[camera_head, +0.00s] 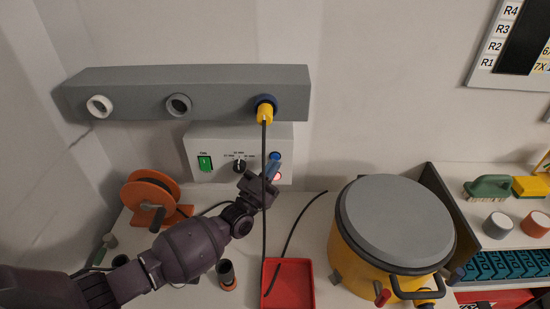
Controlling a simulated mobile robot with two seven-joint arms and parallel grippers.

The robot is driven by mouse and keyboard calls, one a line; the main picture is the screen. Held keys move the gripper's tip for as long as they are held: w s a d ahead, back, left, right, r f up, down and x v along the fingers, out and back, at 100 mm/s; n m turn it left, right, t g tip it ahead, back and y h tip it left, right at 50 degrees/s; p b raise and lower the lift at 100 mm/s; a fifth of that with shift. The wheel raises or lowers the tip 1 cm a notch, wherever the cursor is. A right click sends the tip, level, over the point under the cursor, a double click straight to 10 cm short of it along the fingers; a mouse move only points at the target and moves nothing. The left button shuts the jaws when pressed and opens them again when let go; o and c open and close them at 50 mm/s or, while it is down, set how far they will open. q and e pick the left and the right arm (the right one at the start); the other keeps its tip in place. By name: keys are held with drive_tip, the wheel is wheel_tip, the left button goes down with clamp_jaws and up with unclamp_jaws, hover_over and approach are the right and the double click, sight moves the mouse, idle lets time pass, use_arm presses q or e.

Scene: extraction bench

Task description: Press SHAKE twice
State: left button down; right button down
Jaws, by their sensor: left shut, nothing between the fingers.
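The white control box (220,142) is on the back wall under a grey rail. It has a green switch (204,163), a black knob (239,166) and a round blue button (275,156) at its right end. A reddish lit spot (278,177) shows below the blue button. The labels are too small to read, so I cannot tell which control is SHAKE. My left gripper (272,170) is shut and empty, its tips just below the blue button. I cannot tell whether they touch the panel. My right gripper is out of view.
A black cable with a yellow plug (265,114) hangs from the grey rail (220,85) past my left gripper. An orange reel (150,196) stands left, a red tray (290,283) below, and a yellow drum with a grey lid (395,222) at right.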

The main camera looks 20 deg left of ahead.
use_arm(q)
drive_tip(key=s+p, duration=0.1)
drive_tip(key=s, duration=0.1)
drive_tip(key=s+d+p, duration=0.1)
drive_tip(key=s, duration=0.1)
drive_tip(key=shift+s+d, duration=0.2)
drive_tip(key=shift+s, duration=0.2)
idle(0.4)
